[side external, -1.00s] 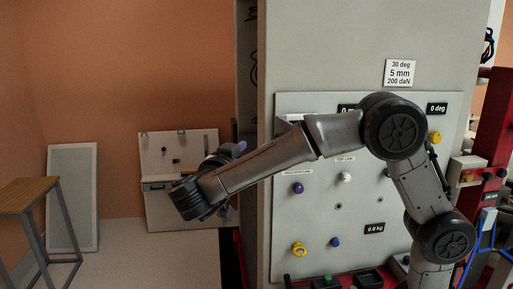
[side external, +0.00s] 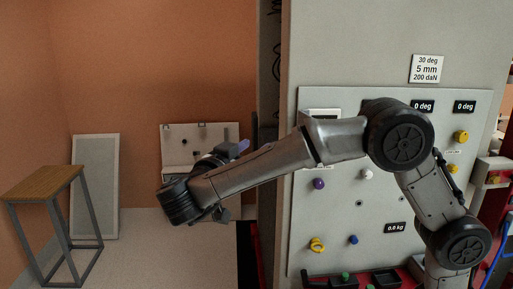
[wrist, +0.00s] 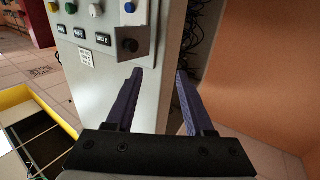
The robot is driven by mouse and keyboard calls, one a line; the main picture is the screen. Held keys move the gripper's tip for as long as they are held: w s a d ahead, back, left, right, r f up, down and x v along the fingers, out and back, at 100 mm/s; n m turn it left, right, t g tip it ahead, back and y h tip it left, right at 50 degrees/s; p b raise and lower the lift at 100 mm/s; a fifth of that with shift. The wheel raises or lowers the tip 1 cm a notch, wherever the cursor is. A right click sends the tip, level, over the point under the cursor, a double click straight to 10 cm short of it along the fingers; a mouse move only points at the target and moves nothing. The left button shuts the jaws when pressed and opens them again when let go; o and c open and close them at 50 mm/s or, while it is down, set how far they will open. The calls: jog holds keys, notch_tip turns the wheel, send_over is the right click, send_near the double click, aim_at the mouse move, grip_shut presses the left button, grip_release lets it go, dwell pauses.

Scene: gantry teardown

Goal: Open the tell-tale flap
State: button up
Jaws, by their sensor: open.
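A grey plate with a black knob (wrist: 130,45), which looks like the tell-tale flap, sits at the edge of the panel in the wrist view. It appears flat against the panel; I cannot tell for certain that it is shut. In the side view only a pale plate (side external: 321,113) shows at the panel's upper left, mostly hidden behind my arm. My gripper (wrist: 160,72) is open, with two purple fingers and nothing between them. The fingertips point towards the cabinet's side edge, apart from the plate and knob. In the side view my wrist mostly hides the gripper.
The panel (side external: 378,214) carries several coloured knobs and displays. A sign (side external: 427,68) is above it. Loose cables (wrist: 194,30) hang beside the cabinet edge. A yellow-rimmed tray (wrist: 14,97) lies low left in the wrist view. A stool (side external: 45,182) stands far left.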

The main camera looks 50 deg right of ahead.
jog(key=shift+a, duration=0.1)
dwell(0.3)
notch_tip(320, 180, up, 7)
jog(key=a, duration=0.2)
jog(key=shift+s+a, duration=0.35)
jog(key=shift+a, duration=0.05)
dwell(0.3)
